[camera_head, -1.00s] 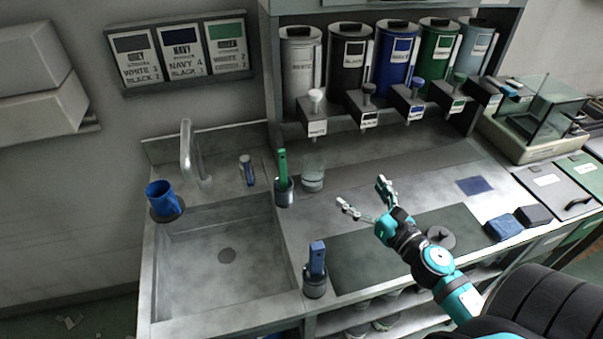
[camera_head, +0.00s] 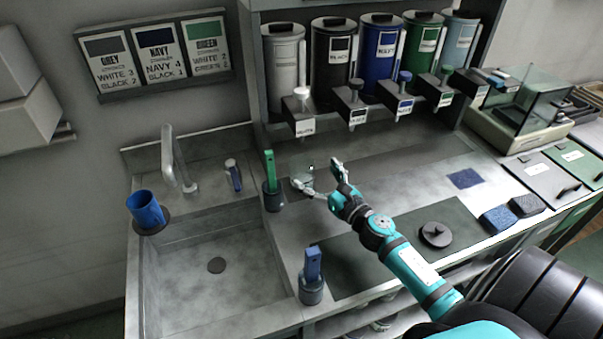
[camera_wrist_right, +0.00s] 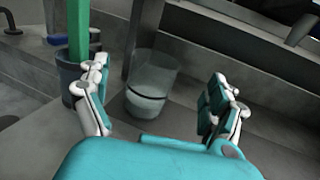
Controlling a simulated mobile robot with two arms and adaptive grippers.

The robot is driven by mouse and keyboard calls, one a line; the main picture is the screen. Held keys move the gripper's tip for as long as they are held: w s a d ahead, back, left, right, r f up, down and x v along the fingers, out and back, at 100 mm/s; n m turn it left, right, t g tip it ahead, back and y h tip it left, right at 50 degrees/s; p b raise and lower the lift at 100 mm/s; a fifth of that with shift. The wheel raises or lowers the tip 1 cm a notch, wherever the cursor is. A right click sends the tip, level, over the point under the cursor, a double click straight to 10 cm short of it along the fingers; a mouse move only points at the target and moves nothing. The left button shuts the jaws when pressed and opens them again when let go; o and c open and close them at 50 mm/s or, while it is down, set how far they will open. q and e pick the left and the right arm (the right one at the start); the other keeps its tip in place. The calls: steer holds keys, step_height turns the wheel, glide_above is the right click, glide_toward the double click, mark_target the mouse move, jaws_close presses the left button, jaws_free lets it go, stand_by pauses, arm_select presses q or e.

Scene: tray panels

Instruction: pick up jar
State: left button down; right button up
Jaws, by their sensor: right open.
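The jar is a clear glass vessel with a pale band low on it. In the right wrist view the jar (camera_wrist_right: 150,88) stands upright on the counter, ahead of and between the fingers, with a gap to each. In the head view the jar (camera_head: 301,181) is faint and partly hidden by the fingers. My right gripper (camera_head: 324,178) is open and empty; its spread fingers also show in the right wrist view (camera_wrist_right: 160,105). My left gripper is not in view.
A dark holder with a green-handled tool (camera_head: 270,180) stands just left of the jar. The sink (camera_head: 215,265) and a blue mug (camera_head: 147,210) are further left. Dispensers (camera_head: 331,55) line the back. A black lid (camera_head: 436,235) lies on the dark mat.

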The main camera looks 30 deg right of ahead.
mark_target(295, 158)
steer(key=shift+w, duration=0.9)
steer(key=shift+w+a+f+p, duration=0.15)
steer(key=shift+w+p, duration=0.1)
steer(key=shift+w, duration=0.65)
steer(key=shift+w+a+f+p, duration=0.1)
steer(key=shift+w+f+p, duration=0.1)
steer(key=shift+w, duration=0.65)
steer(key=shift+w+a+f+p, duration=0.15)
steer(key=shift+w+p, duration=0.1)
steer(key=shift+w, duration=0.65)
steer(key=shift+s, duration=0.1)
steer(key=shift+d, duration=0.1)
steer(key=shift+c, duration=0.3)
steer(key=shift+r, duration=0.1)
steer(key=c, duration=1.7)
steer(key=shift+o, duration=0.2)
steer(key=shift+r, duration=0.1)
